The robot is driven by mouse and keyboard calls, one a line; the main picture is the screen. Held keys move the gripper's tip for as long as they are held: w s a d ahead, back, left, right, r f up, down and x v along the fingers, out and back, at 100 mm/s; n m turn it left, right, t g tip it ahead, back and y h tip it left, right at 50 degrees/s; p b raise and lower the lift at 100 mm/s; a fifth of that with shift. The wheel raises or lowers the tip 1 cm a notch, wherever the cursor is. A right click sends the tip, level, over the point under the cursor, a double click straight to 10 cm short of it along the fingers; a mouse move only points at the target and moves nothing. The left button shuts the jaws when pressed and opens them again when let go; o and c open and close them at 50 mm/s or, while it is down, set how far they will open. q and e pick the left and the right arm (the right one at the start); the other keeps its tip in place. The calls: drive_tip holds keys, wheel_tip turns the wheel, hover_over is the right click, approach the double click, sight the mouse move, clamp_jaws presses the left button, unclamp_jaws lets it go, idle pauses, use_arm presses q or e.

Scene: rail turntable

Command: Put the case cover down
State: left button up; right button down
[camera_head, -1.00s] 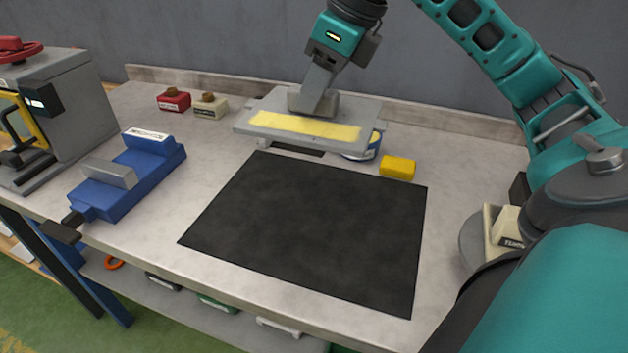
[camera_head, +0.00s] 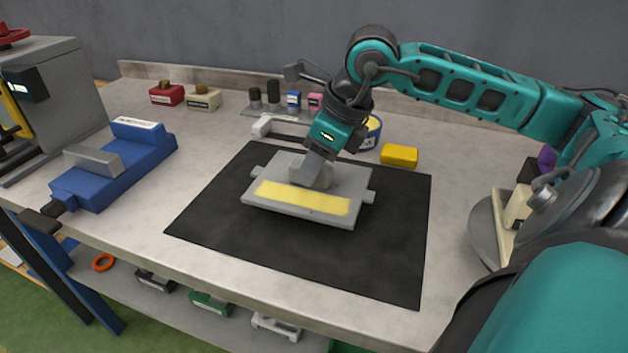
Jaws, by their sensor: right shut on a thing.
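The case cover (camera_head: 308,214) is a flat grey plate with a pale yellow strip along its near side and small lugs at its ends. It is over the middle of the black mat (camera_head: 240,248). I cannot tell whether it touches the mat or hangs just above it. My right gripper (camera_head: 312,176) is shut on the cover from above, at its raised middle block; the fingertips are partly hidden. My left gripper is not in view.
A blue vise (camera_head: 115,172) stands at left, beside a grey machine (camera_head: 55,105). A yellow block (camera_head: 399,155), a blue tin (camera_head: 371,133) and a grey-white tool (camera_head: 278,130) lie behind the mat. Red (camera_head: 167,94) and cream (camera_head: 204,97) boxes stand at the back left. The mat's near part is clear.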

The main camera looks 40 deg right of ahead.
wheel_tip(320, 180, down, 2)
drive_tip(key=shift+f, duration=0.45)
drive_tip(key=shift+f+b, duration=0.2)
drive_tip(key=shift+b, duration=0.2)
drive_tip(key=c, duration=0.8)
unclamp_jaws()
drive_tip(key=shift+r, duration=0.15)
drive_tip(key=shift+s+d, duration=0.1)
